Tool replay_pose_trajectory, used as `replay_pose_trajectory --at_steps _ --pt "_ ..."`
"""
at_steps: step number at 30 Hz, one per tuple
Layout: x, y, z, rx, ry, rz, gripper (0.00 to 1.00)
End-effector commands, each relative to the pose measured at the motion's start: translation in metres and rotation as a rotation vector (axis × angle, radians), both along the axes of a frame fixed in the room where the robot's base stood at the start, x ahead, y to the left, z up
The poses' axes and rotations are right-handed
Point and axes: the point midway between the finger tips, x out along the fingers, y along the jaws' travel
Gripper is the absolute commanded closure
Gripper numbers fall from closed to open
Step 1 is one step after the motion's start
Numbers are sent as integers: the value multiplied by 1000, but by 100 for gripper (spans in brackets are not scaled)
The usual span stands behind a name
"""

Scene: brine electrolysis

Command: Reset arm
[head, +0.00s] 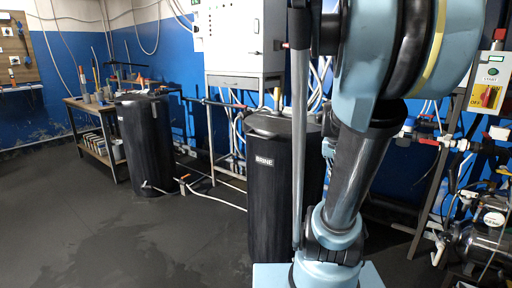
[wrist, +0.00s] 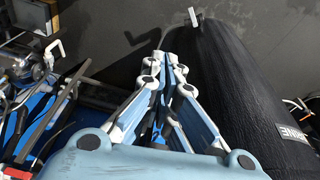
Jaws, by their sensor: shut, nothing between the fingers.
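My arm fills the right half of the head view, its blue and grey links rising in front of the wall. My gripper does not show in the head view. In the wrist view my gripper (wrist: 168,70) reaches away from the camera, its white and blue fingers drawn together with nothing held. A black tank marked BRINE (wrist: 240,85) is close on its right in that view; I cannot tell whether they touch. The same kind of BRINE tank (head: 268,195) stands in the middle of the head view, partly hidden by my arm.
Another black tank (head: 146,145) stands at the left by a wooden workbench (head: 92,145) with several items. A grey cabinet (head: 230,40) hangs on the wall. Pipes and a START panel (head: 490,80) are at the right. Hoses cross the floor. The left floor (head: 80,230) is clear.

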Motion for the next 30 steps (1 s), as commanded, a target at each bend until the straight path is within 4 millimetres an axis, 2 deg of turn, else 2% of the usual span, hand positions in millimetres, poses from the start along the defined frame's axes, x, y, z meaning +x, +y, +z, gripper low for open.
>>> replay_pose_trajectory --at_steps 1,6,15,22,30 --pt "-11 11 -3 2 0 40 100" --pt "-43 40 -16 10 1 174 100" --pt "-96 80 -47 22 0 402 100" --pt "-117 95 -63 26 -1 503 100" --pt "-120 96 -66 27 -2 518 100"
